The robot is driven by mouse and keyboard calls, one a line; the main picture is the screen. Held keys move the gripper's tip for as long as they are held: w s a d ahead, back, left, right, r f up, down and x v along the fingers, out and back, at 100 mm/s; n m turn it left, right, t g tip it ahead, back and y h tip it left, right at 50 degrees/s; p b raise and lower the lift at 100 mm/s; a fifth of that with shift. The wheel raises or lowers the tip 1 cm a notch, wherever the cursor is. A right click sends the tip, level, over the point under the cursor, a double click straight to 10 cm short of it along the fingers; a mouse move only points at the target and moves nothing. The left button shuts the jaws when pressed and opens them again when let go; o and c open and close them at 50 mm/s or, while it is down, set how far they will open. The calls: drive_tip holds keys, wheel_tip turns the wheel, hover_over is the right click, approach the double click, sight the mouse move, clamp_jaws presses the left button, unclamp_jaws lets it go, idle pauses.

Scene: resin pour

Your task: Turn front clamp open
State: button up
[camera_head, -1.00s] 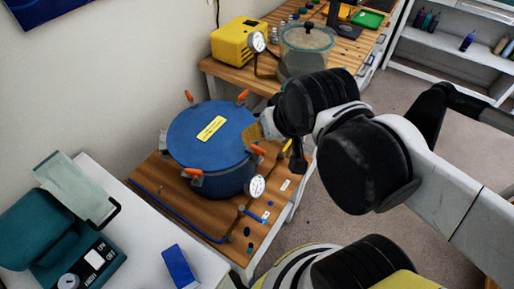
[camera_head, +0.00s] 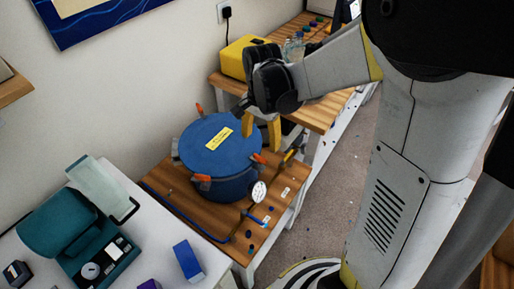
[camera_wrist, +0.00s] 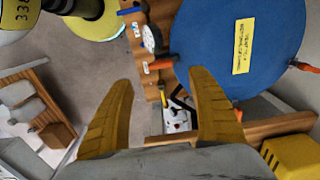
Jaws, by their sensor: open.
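The blue pot (camera_head: 222,187) stands upright on a small wooden table, with a flat blue lid (camera_head: 205,143) and a yellow label. Orange clamp handles sit around its rim: one at the near side (camera_head: 202,178), one at the right (camera_head: 259,158) and one at the back (camera_head: 198,109). My gripper (camera_head: 261,140) is open and empty, its yellow fingers beside the lid's back right edge. In the wrist view, the lid (camera_wrist: 205,50) lies ahead, and one orange handle (camera_wrist: 161,63) shows beyond the open fingertips (camera_wrist: 155,82). Another orange handle (camera_wrist: 304,66) is at the right edge.
A pressure gauge (camera_head: 258,192) stands near the pot's right front, and a blue hose (camera_head: 185,213) runs along the table front. A yellow box (camera_head: 242,58) sits on the bench behind. A teal machine (camera_head: 75,235) stands on the white table at left.

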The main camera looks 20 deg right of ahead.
sight(260, 157)
wheel_tip(260, 157, down, 9)
drive_tip(key=b, duration=0.3)
drive_tip(key=c, duration=1.2)
